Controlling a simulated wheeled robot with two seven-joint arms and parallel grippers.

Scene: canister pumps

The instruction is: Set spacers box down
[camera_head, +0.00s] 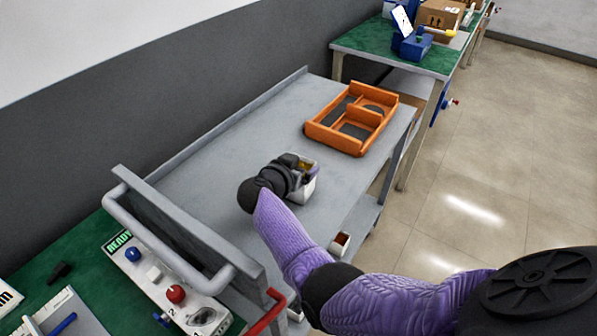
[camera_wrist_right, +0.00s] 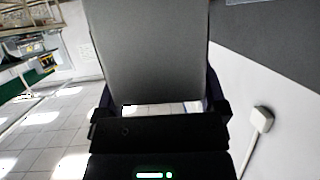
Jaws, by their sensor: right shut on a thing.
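The spacers box (camera_head: 304,190) is a small pale open-top box with yellowish and purple contents, over the grey cart top in the head view. My right gripper (camera_head: 292,172), at the end of the purple arm, is shut on it from the left and covers part of it. I cannot tell whether the box touches the cart top or hangs just above it. In the right wrist view a large grey surface, seemingly the box (camera_wrist_right: 150,50), fills the middle in front of my right gripper (camera_wrist_right: 160,102). My left gripper is out of view.
The grey cart (camera_head: 240,135) has bare top around the box. An orange divided tray (camera_head: 322,133) lies at its far end. A push handle (camera_head: 170,240) and a control panel (camera_head: 165,278) are at the near left. A green bench (camera_head: 375,45) stands beyond.

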